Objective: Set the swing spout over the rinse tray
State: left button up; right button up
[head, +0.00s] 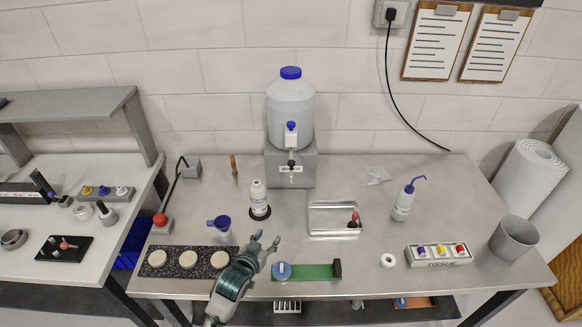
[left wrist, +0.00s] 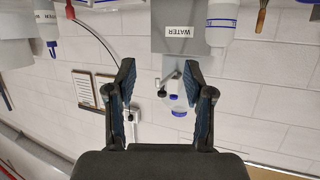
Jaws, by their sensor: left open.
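The white water tank (head: 290,108) with a blue lid stands on a grey block at the back. A small tap on its front, seemingly the swing spout (head: 291,164), hangs over the block's front; which way it points is unclear. The shallow metal rinse tray (head: 325,218) lies in front and to the right of it, with a small red-topped item inside. My left gripper (head: 266,241) is open and empty, in front of the tank and left of the tray. In the left wrist view, the tap (left wrist: 178,100) shows upside down between my open fingers (left wrist: 158,75). My right gripper is not in view.
A white bottle (head: 259,199) and a blue funnel (head: 219,224) stand near my left gripper. A green strip (head: 308,272) lies in front. A wash bottle (head: 404,203) and white tape roll (head: 388,261) are to the right. Bare steel lies between bottle and tray.

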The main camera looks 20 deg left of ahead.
pick_arm(q)
jog(key=w+r+t, duration=0.4)
jog(key=w+r, duration=0.3)
jog(key=r, duration=0.5)
send_near(289, 165)
jog(key=shift+h, duration=0.3)
jog(key=w, duration=0.3)
jog(key=w+p, duration=0.1)
jog(key=w, duration=0.6)
jog(key=shift+d+r, duration=0.1)
jog(key=shift+d, duration=0.25)
jog(key=shift+w+d+p, duration=0.3)
jog(key=shift+w+d, duration=0.05)
jog(key=shift+w, duration=0.3)
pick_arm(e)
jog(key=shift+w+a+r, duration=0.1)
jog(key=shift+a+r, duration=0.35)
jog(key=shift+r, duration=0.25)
pick_arm(q)
jog(key=shift+a, duration=0.15)
grip_shut()
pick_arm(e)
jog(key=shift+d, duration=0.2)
